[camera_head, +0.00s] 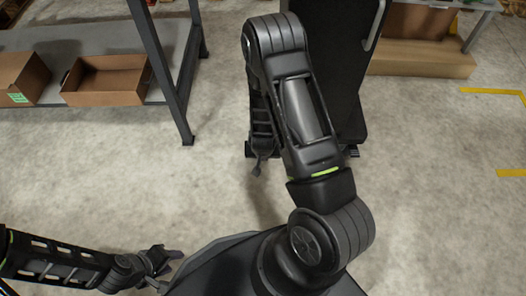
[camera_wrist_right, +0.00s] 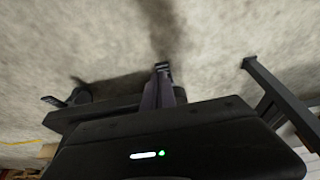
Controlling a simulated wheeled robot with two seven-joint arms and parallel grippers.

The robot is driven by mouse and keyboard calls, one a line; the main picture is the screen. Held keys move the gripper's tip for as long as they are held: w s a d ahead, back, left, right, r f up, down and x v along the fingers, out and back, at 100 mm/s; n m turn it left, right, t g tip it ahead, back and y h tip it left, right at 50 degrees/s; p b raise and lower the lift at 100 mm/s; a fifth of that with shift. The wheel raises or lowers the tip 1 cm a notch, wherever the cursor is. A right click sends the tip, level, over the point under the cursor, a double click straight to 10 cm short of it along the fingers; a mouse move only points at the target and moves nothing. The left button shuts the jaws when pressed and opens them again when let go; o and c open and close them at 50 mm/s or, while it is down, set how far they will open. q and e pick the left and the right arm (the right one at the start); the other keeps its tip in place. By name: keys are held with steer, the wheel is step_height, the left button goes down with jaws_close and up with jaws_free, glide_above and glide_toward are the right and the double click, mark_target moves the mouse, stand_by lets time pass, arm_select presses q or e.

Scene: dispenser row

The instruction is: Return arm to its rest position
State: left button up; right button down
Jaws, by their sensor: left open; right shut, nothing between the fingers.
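My right arm (camera_head: 305,110) reaches forward from its shoulder in the middle of the head view, bends at a raised elbow, and its forearm hangs down beyond. My right gripper (camera_head: 258,166) points at the floor there, small and partly hidden by the arm. In the right wrist view its fingers (camera_wrist_right: 162,72) are together with nothing between them, over bare concrete. My left gripper (camera_head: 168,266) is at the lower left of the head view, at the end of the low left arm. Its fingers are apart and empty.
A grey metal shelf (camera_head: 95,38) with open cardboard boxes (camera_head: 106,80) stands at upper left. A tall dark panel (camera_head: 345,50) stands close behind my right arm. More cardboard (camera_head: 425,58) lies at upper right. Concrete floor (camera_head: 110,170) is clear between shelf and left arm.

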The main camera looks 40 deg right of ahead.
steer(key=shift+s+a+r, duration=0.1)
steer(key=shift+s+r, duration=0.1)
stand_by(0.5)
steer(key=s+a+r+n+g+y, duration=0.15)
steer(key=s+a, duration=0.25)
steer(key=a, duration=0.5)
steer(key=s+a+n+y, duration=0.25)
steer(key=s+a, duration=0.25)
steer(key=a, duration=0.3)
steer(key=s+a+r+n+y, duration=0.15)
steer(key=s+a, duration=0.25)
steer(key=a, duration=0.5)
step_height(320, 180, up, 26)
steer(key=s+p, duration=0.1)
steer(key=p, duration=2.6)
steer(key=shift+s+a+y, duration=0.15)
steer(key=shift+a+y, duration=0.1)
steer(key=shift+y, duration=0.2)
steer(key=shift+f+g, duration=0.1)
steer(key=shift+g, duration=0.15)
